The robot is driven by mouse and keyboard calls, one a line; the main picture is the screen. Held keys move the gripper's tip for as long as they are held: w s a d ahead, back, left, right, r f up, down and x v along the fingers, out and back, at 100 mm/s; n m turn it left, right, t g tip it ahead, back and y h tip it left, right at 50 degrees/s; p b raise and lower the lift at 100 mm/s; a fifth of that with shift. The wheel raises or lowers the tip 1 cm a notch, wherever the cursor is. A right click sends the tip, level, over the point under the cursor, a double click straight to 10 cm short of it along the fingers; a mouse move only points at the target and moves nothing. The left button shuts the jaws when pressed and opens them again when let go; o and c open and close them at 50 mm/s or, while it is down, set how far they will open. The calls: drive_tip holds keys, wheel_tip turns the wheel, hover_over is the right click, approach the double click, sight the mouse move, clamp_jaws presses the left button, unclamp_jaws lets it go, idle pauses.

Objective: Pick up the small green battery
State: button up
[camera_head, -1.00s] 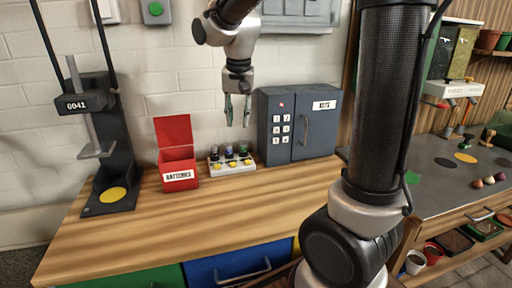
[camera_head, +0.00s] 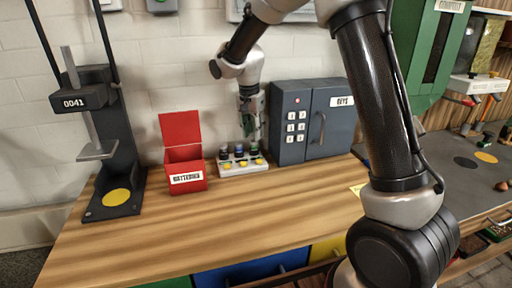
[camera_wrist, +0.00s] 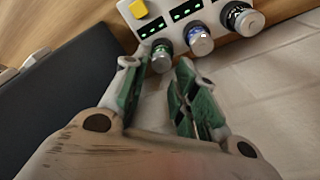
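The small green battery (camera_wrist: 161,56) stands upright in the white charger (camera_head: 243,170), at the end nearest the grey key cabinet. In the wrist view it lies just beyond and between my fingertips. My gripper (camera_wrist: 163,72) is open, its green-padded fingers apart and nothing held. In the head view my gripper (camera_head: 252,138) hangs downward over the charger's right end and partly hides the green battery. A blue battery (camera_wrist: 198,39) and a black-topped battery (camera_wrist: 242,18) stand in the same row. I cannot tell whether a finger touches the green battery.
A red open box labelled BATTERIES (camera_head: 186,180) stands left of the charger. The grey KEYS cabinet (camera_head: 306,122) stands close on the right. A black press marked 0041 (camera_head: 112,150) is at the far left. The wooden bench front (camera_head: 210,235) is clear.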

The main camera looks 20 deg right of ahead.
drive_tip(key=f, duration=0.4)
drive_tip(key=shift+w+d+f, duration=0.1)
drive_tip(key=shift+w+f, duration=0.05)
drive_tip(key=shift+w, duration=0.05)
clamp_jaws()
drive_tip(key=shift+r, duration=0.5)
drive_tip(key=r, duration=0.2)
drive_tip(key=shift+s+r, duration=0.35)
drive_tip(key=s, duration=1.7)
drive_tip(key=shift+s, duration=0.15)
